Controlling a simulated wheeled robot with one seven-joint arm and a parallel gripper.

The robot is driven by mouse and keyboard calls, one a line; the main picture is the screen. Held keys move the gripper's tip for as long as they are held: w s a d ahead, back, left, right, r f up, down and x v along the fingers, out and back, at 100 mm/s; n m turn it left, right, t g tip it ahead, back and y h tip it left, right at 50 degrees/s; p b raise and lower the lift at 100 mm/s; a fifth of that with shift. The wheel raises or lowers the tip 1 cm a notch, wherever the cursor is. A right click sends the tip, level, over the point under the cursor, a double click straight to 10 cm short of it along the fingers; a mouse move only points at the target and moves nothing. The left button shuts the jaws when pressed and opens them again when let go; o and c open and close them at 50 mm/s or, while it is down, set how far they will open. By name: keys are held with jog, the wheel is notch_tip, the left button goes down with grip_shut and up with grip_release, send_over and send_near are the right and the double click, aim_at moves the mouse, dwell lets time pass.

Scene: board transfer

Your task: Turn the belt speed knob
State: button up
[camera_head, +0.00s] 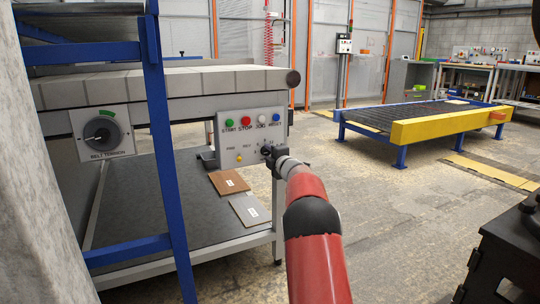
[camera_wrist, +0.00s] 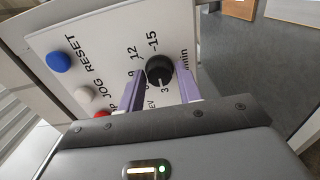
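The belt speed knob (camera_wrist: 159,70) is a small black knob on the white control panel (camera_wrist: 115,25). Its white mark points down in the wrist view, towards the printed 3. The scale around it also shows 12 and 15. My gripper (camera_wrist: 161,82) has one purple finger on each side of the knob, very close to it. I cannot tell whether the fingers touch it. In the head view my gripper (camera_head: 267,152) is at the lower right of the panel (camera_head: 228,150) and hides the knob there.
Green, red, white and blue buttons (camera_head: 248,120) line the panel top. A yellow lamp (camera_head: 239,157) is below. Boards (camera_head: 228,182) lie on the lower shelf. A roller conveyor with a yellow end (camera_head: 445,125) stands right.

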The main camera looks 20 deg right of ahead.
jog(key=o, duration=0.3)
jog(key=s, duration=0.7)
jog(key=shift+s, duration=0.4)
jog(key=shift+d, duration=0.1)
